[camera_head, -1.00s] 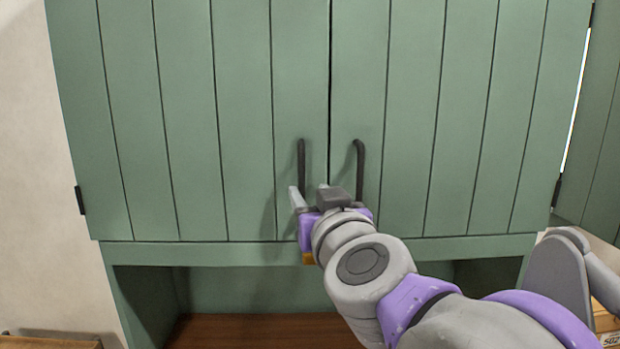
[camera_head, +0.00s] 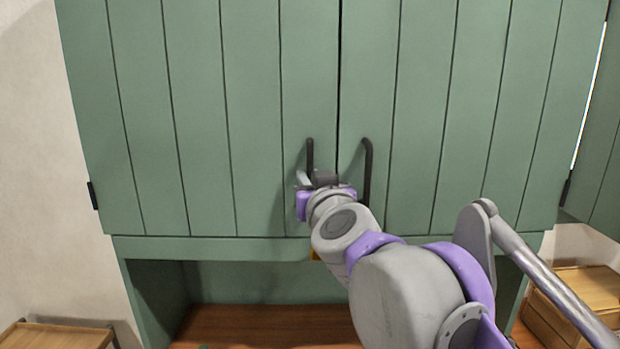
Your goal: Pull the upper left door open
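The upper left door (camera_head: 200,110) is green, planked and closed against its frame. Its dark vertical handle (camera_head: 310,153) stands near the door's right edge. My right gripper (camera_head: 312,178) is at the lower part of this handle. One light finger shows to the left of the handle; the other finger is mostly hidden behind the wrist, so I cannot tell whether the gripper is closed on the handle. My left gripper is not in view.
The upper right door (camera_head: 450,110) is closed, and its dark handle (camera_head: 367,170) is just right of my gripper. An open shelf (camera_head: 265,325) lies below. A wooden crate (camera_head: 575,290) stands at right and a small wooden table (camera_head: 60,337) at lower left.

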